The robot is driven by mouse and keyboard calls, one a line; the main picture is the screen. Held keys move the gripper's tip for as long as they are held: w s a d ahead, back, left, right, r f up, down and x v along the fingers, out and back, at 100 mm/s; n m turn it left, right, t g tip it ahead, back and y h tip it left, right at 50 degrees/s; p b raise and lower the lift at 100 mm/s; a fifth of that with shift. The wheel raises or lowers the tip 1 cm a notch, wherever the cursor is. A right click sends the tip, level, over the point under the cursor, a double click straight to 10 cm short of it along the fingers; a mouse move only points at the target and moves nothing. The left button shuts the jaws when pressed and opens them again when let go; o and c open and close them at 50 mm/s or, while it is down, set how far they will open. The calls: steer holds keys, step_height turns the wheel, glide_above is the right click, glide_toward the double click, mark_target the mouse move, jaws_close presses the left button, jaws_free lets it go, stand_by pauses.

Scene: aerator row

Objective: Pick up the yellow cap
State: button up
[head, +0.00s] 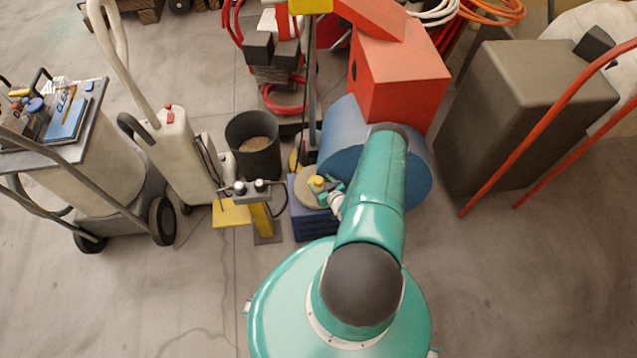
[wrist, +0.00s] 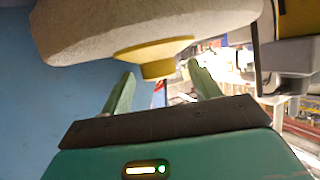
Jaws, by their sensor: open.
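The yellow cap (head: 316,182) sits on a pale beige rounded body (head: 305,192), which stands on a dark blue box. In the wrist view the yellow cap (wrist: 155,55) has a wide flange against the beige body (wrist: 90,22) and a narrower knob facing my gripper. My gripper (wrist: 162,78) is open, with one green finger on each side of the knob's line. The knob's end is near the gap between the fingertips; I cannot tell how deep it is between them. No finger visibly touches the cap. In the head view my gripper (head: 328,192) is small, right beside the cap.
A blue drum (head: 340,130) with a red box (head: 402,80) on it stands close behind my arm. The dark blue box (head: 308,222) is below. A yellow and grey post (head: 262,218) and a black bucket (head: 262,160) stand left. Floor at lower left is clear.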

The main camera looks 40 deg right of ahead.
mark_target(319, 181)
steer(key=x, duration=0.4)
steer(key=c, duration=1.1)
steer(key=shift+o, duration=0.2)
